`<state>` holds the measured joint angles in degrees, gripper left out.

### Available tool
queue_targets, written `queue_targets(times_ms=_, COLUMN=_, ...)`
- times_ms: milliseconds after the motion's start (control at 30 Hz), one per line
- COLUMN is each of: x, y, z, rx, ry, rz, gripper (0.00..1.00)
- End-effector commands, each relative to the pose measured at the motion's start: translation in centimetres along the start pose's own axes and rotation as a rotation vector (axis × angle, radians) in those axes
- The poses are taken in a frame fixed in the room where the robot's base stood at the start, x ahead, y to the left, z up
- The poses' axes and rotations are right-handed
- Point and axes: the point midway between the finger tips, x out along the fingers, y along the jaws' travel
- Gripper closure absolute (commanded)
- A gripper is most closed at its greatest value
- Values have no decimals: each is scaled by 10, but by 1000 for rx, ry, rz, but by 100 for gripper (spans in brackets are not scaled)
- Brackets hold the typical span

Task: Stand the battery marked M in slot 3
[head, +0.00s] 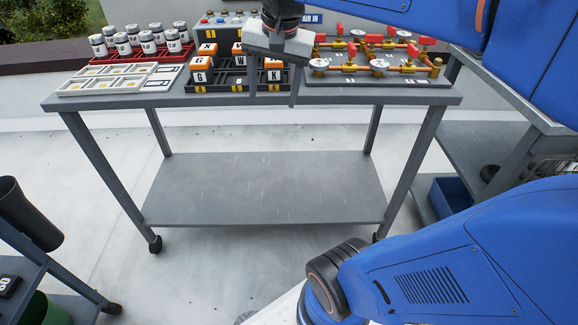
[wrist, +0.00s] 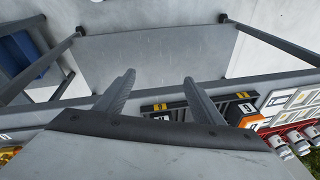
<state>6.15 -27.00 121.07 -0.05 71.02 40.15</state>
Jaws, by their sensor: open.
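A black rack (head: 228,84) with yellow labels along its front stands on the grey cart top. A partly hidden battery (head: 238,57) bears a letter like W or M; I cannot tell which. Slot 3 cannot be picked out. My gripper (head: 273,98) is open and empty, in front of the rack's right part and hiding some of it. In the wrist view, my gripper's fingers (wrist: 157,82) are spread, with the rack (wrist: 180,106) beyond.
On the cart top (head: 395,96), a red rack of white jars (head: 136,50) and pale trays (head: 118,80) stand at left. A board with brass pipes and red valves (head: 370,68) stands at right. A grey control box (head: 220,25) is behind. The lower shelf (head: 262,185) is empty.

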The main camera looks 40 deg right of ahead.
Motion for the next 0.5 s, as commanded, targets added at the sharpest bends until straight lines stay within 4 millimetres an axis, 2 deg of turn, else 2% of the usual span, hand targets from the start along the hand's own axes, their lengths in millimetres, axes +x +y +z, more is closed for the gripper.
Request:
queue_targets(times_ms=33, x=9, y=9, z=18, rx=-84, ry=12, rz=-14, gripper=38)
queue_targets(times_ms=200, x=46, y=38, z=69, rx=-395, ry=58, rz=-54, gripper=38)
queue_targets(times_ms=400, x=84, y=65, z=112, rx=-680, ry=110, rz=-81, gripper=38)
queue_targets(times_ms=500, x=96, y=73, z=123, rx=-760, ry=126, rz=-86, gripper=38)
